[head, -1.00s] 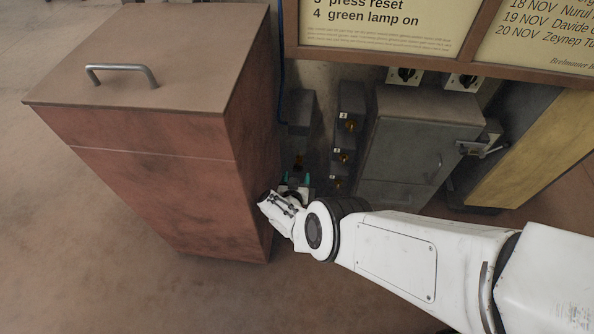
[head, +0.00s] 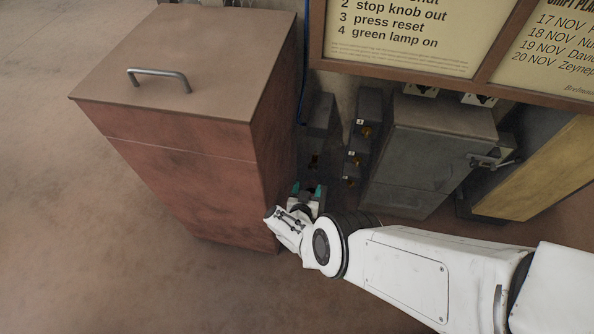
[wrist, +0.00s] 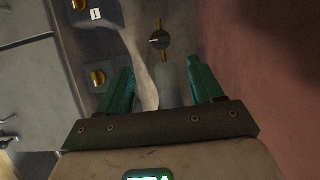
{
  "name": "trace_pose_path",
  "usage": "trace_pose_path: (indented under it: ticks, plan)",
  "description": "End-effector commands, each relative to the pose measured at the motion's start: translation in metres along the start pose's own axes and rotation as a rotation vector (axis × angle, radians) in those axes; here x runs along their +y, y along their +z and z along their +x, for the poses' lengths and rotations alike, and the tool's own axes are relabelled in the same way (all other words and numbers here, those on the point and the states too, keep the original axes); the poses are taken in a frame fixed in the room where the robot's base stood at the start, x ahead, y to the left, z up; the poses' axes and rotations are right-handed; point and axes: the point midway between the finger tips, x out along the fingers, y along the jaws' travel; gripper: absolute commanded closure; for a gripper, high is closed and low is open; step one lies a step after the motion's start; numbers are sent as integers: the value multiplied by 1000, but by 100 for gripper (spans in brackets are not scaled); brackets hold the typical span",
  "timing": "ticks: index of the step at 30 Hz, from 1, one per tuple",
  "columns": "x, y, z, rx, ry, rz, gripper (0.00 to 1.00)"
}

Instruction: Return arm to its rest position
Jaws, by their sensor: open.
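My gripper (head: 308,190) is low in the gap between the red-brown bin and the grey cabinet, its teal fingers pointing at the wall boxes. In the wrist view my gripper (wrist: 160,85) has its two teal fingers spread apart, with nothing held between them. A dark knob with a brass-coloured bar (wrist: 159,40) shows on a box ahead, just beyond the fingertips. My white arm reaches in from the lower right of the head view.
The red-brown bin (head: 190,150) stands close on the left. A box column with numbered brass knobs (head: 365,130) and a grey cabinet (head: 430,150) stand to the right. A framed notice board (head: 400,75) hangs above. Open floor (head: 60,220) lies at lower left.

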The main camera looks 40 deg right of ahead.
Motion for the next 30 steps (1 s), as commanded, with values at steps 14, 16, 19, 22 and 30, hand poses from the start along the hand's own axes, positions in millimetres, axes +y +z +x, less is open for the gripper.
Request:
trace_pose_path:
  ticks: [14, 16, 19, 22, 30]
  plan:
    - [3, -9, 23, 7, -119, -4, 34]
    - [2, -16, 34, 1, -205, -15, 34]
    - [0, -24, 41, -26, -337, -49, 34]
    - [-2, -31, 39, -73, -458, -98, 34]
    - [5, -37, -10, -276, -694, -291, 34]
